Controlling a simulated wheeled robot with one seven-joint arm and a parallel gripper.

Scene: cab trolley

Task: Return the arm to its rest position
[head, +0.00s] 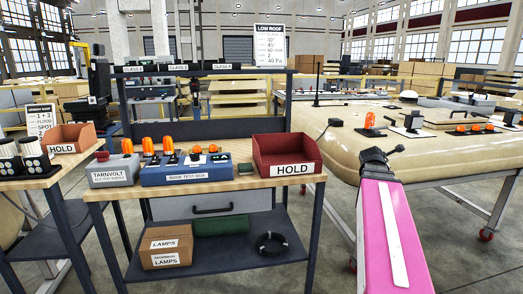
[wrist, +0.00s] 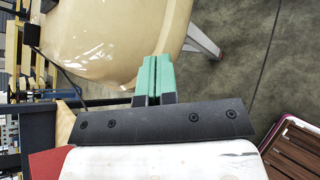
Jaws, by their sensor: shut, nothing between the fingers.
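My gripper (wrist: 159,68) shows in the wrist view with its two green fingers side by side and shut, with nothing between them. Its fingers point toward the big cream cab roof (wrist: 110,40) and the grey floor. In the head view my pink arm link rises from the lower right edge in front of the cream roof (head: 338,150). Its dark far end is near the roof's front edge; I cannot make out the fingers there.
The workbench (head: 240,182) holds a red HOLD bin (head: 287,155), a blue test box (head: 186,173), a grey Tarnvolt box (head: 114,172) and several orange beacons. A second HOLD bin (head: 72,138) stands at left. Switches and beacons sit on the roof. Grey floor (wrist: 255,60) is open beside it.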

